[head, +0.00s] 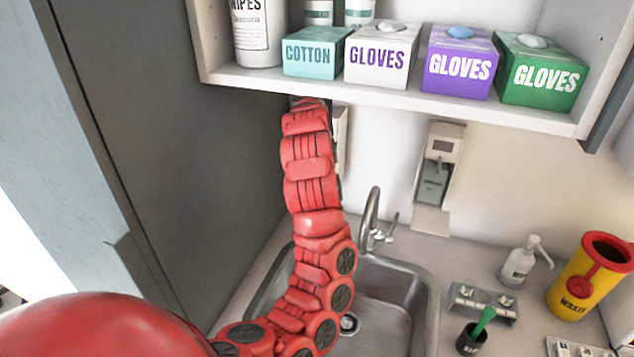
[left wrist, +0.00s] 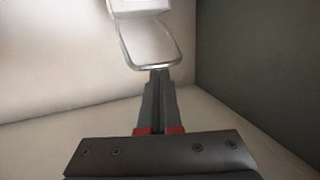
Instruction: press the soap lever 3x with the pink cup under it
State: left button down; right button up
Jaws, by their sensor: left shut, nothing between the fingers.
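In the left wrist view, the soap lever (left wrist: 181,48) is a bent metal wire loop hanging below a white dispenser body (left wrist: 140,5). My left gripper (left wrist: 160,72) is shut and empty, its fingertips at the loop's lower edge; I cannot tell whether they touch it. In the head view my left arm reaches up to the shelf's underside, and its gripper is hidden there. A white wall unit (head: 342,132) shows partly behind that arm, probably the same dispenser. The pink cup shows in neither view. My right gripper is not in view.
A shelf (head: 400,99) with glove and cotton boxes hangs above my arm. A metal sink (head: 400,280) with a tap (head: 371,215) lies below. A second wall dispenser (head: 437,175), a pump bottle (head: 520,262) and a yellow bin (head: 585,280) are to the right. A grey cabinet side (head: 190,130) is close left.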

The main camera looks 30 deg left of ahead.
pick_arm(q)
notch_tip(320, 180, down, 5)
jog(key=b, duration=0.2)
jog(key=shift+b, duration=0.4)
dwell(0.5)
jog(key=shift+r, duration=0.15)
jog(key=shift+w+r+p, duration=0.15)
jog(key=shift+r+p, duration=0.2)
jog(key=shift+r, duration=2.2)
jog(key=shift+f, duration=0.15)
